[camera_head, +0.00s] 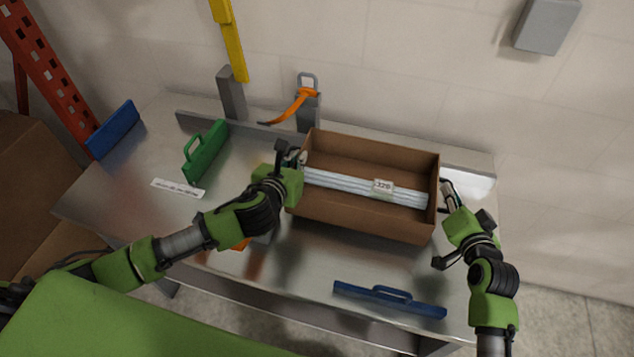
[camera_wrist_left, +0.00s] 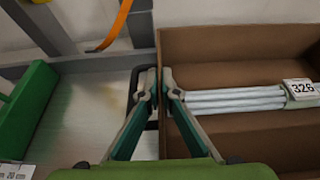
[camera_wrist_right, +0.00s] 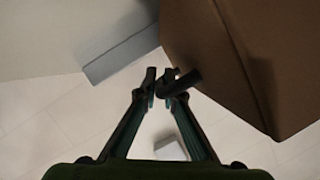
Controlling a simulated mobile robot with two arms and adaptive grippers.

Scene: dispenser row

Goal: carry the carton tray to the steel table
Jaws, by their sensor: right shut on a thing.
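The brown open carton tray (camera_head: 345,211) is over the right half of a shiny metal-topped table (camera_head: 270,262). White rods with a label reading 326 (camera_wrist_left: 301,88) lie in it. I cannot tell whether its bottom touches the table. My left gripper (camera_head: 300,160) is at the tray's left wall; in the left wrist view its fingertips (camera_wrist_left: 160,75) are close together at a dark handle (camera_wrist_left: 133,88) on that wall. Whether they hold it is unclear. My right gripper (camera_head: 448,186) is shut on the dark handle (camera_wrist_right: 188,79) at the tray's right end.
On the table, a green handled piece (camera_head: 205,152) stands left and a blue handled bar (camera_head: 390,299) lies at the front right. A blue panel (camera_head: 112,130) is far left. Grey posts, one with an orange strap (camera_head: 295,107), stand behind the tray. The wall is close behind.

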